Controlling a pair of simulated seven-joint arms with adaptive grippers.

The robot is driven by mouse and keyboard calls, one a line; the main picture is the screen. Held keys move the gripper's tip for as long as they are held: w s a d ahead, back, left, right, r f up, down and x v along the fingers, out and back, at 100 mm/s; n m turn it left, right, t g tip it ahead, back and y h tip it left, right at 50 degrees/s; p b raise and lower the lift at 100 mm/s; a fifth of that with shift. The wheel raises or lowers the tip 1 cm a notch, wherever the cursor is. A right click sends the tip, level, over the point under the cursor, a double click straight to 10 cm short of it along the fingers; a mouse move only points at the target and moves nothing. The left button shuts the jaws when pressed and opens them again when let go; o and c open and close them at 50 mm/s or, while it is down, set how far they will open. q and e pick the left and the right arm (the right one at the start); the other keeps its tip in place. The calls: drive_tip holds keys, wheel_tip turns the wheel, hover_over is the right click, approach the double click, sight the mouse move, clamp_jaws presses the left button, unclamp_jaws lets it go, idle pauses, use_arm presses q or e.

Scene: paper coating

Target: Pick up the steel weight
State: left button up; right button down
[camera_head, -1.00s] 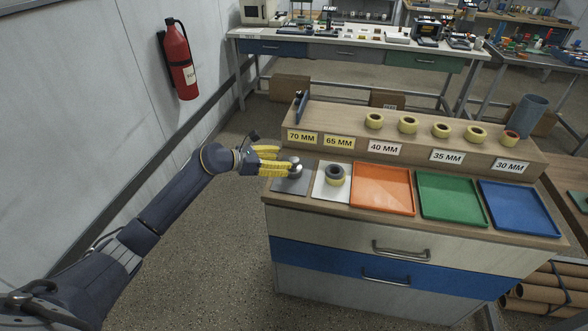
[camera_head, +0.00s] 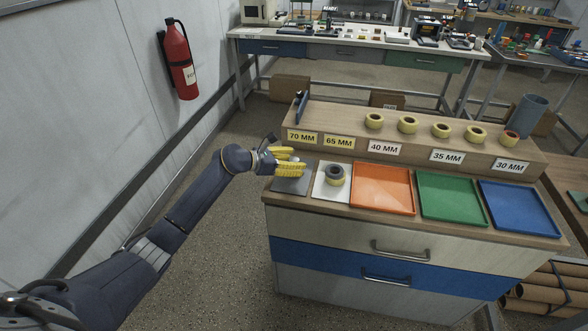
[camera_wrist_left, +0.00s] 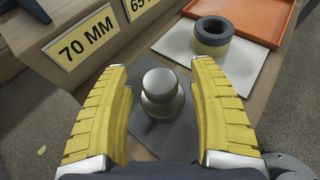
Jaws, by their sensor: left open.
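The steel weight (camera_wrist_left: 161,94) is a rounded grey metal piece with a knob on top. It stands upright on a dark grey mat (camera_head: 291,184) at the left end of the bench, below the 70 MM label. My left gripper (camera_wrist_left: 160,80) is open, with one yellow finger on each side of the weight. In the wrist view gaps show between the fingers and the weight. In the head view the yellow fingers of the left gripper (camera_head: 290,163) hide most of the weight. My right gripper is not in view.
A dark and yellow ring (camera_head: 335,175) sits on a white mat (camera_head: 325,194) just right of the weight. Orange (camera_head: 382,208), green (camera_head: 455,219) and blue (camera_head: 525,228) trays follow. A raised ledge with size labels and several yellow rolls stands behind.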

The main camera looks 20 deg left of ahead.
use_arm(q)
clamp_jaws()
idle(0.3)
drive_tip(key=shift+r, duration=0.15)
